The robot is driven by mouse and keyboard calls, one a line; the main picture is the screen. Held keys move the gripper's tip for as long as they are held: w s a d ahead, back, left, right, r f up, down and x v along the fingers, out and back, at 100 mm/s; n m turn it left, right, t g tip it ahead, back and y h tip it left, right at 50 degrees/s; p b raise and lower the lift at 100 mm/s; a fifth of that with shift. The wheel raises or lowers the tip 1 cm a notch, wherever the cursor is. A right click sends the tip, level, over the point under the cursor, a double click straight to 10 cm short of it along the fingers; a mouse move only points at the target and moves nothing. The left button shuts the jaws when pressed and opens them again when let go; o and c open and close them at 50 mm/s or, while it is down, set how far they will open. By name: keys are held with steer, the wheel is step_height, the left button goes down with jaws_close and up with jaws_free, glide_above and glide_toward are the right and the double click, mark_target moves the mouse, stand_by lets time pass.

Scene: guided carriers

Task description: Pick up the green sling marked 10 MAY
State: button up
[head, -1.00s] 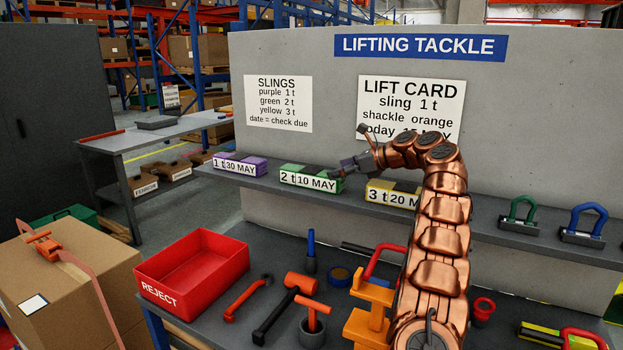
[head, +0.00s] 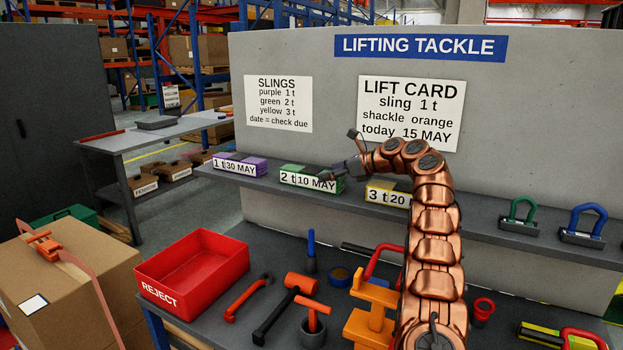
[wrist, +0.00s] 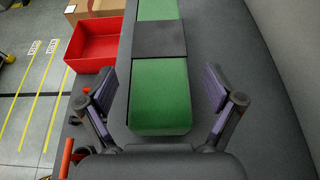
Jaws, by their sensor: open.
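The green sling (head: 297,179) marked 2 t and 10 MAY lies on the grey shelf (head: 245,186), between the purple and yellow slings. My gripper (head: 338,177) is at its right end in the head view. In the wrist view the green sling (wrist: 160,95), with a dark band across its middle, lies between the two fingers of my gripper (wrist: 160,92). The fingers are open, with a gap on each side of the sling. Its label is not visible in the wrist view.
The purple sling (head: 250,167) marked 30 MAY is to the left, the yellow sling (head: 385,190) to the right, partly behind my arm. Below stands a red REJECT bin (head: 195,272) beside several tools. The grey back panel (head: 285,55) rises behind the shelf.

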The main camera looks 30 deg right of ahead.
mark_target(311, 178)
steer(key=shift+p+x, duration=0.6)
steer(key=shift+x, duration=0.45)
steer(key=shift+w+a+f, duration=0.2)
steer(key=shift+w+a, duration=0.05)
steer(key=shift+w, duration=0.1)
steer(key=shift+f, duration=0.15)
jaws_close()
